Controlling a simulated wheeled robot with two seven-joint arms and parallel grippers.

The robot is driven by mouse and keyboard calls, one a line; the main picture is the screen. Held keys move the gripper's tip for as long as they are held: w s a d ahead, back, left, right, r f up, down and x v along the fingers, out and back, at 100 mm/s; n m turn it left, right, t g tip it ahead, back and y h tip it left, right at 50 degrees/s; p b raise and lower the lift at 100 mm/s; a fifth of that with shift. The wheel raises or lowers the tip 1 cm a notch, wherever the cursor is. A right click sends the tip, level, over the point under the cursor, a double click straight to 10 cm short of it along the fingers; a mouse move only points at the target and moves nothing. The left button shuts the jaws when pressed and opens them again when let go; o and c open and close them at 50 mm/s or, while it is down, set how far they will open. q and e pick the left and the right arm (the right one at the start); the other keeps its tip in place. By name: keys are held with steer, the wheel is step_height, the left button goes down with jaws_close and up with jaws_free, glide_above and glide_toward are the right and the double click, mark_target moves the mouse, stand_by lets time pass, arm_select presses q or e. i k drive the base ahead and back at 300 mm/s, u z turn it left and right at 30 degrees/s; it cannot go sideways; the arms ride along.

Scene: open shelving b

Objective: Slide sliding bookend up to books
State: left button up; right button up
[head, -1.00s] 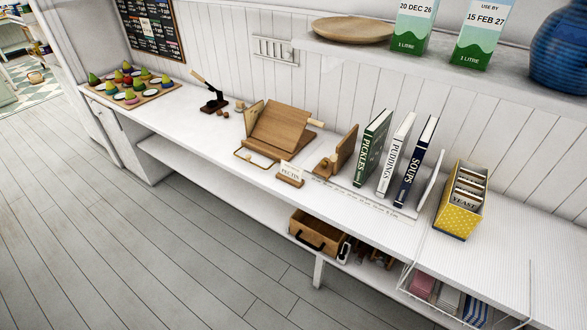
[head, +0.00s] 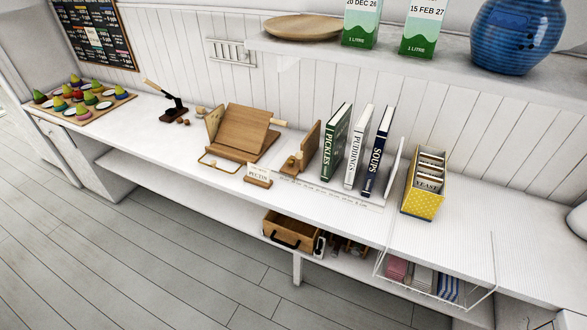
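A wooden bookend (head: 309,147) with a small knob on its base stands upright on the counter, left of the books. It looks like the sliding one. Three upright books stand to its right: green PICKLES (head: 336,142), white PUDDINGS (head: 359,147) and dark blue SOUPS (head: 377,152). The books have gaps between them and lean slightly. A small gap shows between the wooden bookend and PICKLES. A thin white upright panel (head: 397,168) stands right of SOUPS. A strip with small marks runs along the counter in front of the books. Neither gripper is in view.
A wooden stand (head: 245,132) and a PECTIN card (head: 258,174) are left of the bookend. A yellow YEAST card box (head: 424,184) stands right. A shelf with cartons (head: 361,24) and a blue jar (head: 516,36) overhangs behind.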

mark_target(309, 146)
steer(key=u, duration=0.5)
steer(key=k, duration=0.6)
steer(key=u, duration=1.25)
steer(key=i, duration=1.05)
steer(key=z, duration=0.6)
steer(key=i, duration=0.55)
steer(key=z, duration=0.7)
